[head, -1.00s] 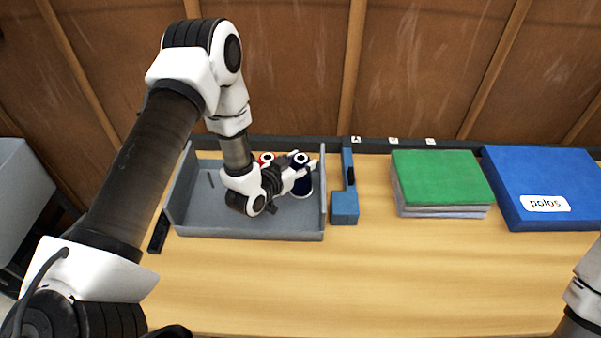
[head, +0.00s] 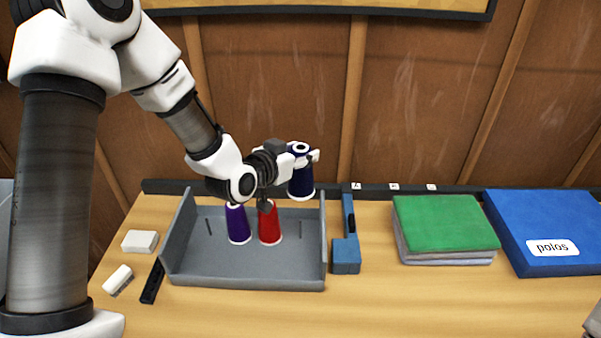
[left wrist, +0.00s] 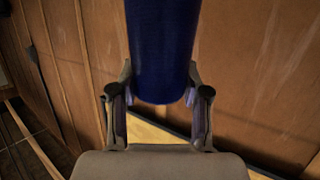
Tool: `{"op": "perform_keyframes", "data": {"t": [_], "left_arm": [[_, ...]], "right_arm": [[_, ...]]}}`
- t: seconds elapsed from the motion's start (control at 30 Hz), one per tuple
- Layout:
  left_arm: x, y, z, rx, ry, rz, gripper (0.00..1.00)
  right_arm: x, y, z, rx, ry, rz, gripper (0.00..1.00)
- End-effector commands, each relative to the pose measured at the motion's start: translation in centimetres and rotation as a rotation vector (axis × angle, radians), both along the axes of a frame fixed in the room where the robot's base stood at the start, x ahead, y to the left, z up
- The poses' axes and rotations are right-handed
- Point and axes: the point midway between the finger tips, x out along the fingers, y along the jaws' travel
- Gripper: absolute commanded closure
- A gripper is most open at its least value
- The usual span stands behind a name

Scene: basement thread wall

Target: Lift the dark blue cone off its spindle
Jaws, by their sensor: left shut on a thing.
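The dark blue cone (head: 301,178) is held upright in the air above the right back part of the grey tray (head: 245,283). My left gripper (head: 305,157) is shut on it near its top. In the left wrist view the dark blue cone (left wrist: 162,50) sits between the two fingers (left wrist: 158,105). A bare spindle (head: 300,228) stands in the right part of the tray, below the cone and clear of it. My right gripper is not in view; only a bit of that arm shows at the lower right edge.
A purple cone (head: 238,224) and a red cone (head: 269,222) stand in the tray. A blue block-like tool (head: 346,255) lies right of it, then a green-topped stack (head: 445,224) and a blue box labelled polos (head: 545,220). White pieces (head: 140,241) lie left. The front table is clear.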

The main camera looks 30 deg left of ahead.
Motion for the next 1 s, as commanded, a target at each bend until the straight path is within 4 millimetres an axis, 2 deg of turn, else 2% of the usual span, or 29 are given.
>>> {"op": "perform_keyframes", "data": {"t": [0.37,0.73,1.0], "left_arm": [[0.0,0.0,0.5,0.000,0.000,0.000,1.00],[0.0,0.0,4.5,0.000,-0.001,0.000,1.00],[0.0,0.0,4.4,0.000,0.000,0.000,1.00]], "right_arm": [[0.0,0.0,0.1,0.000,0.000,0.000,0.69],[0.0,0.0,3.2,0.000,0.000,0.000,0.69],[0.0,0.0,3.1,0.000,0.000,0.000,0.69]]}}
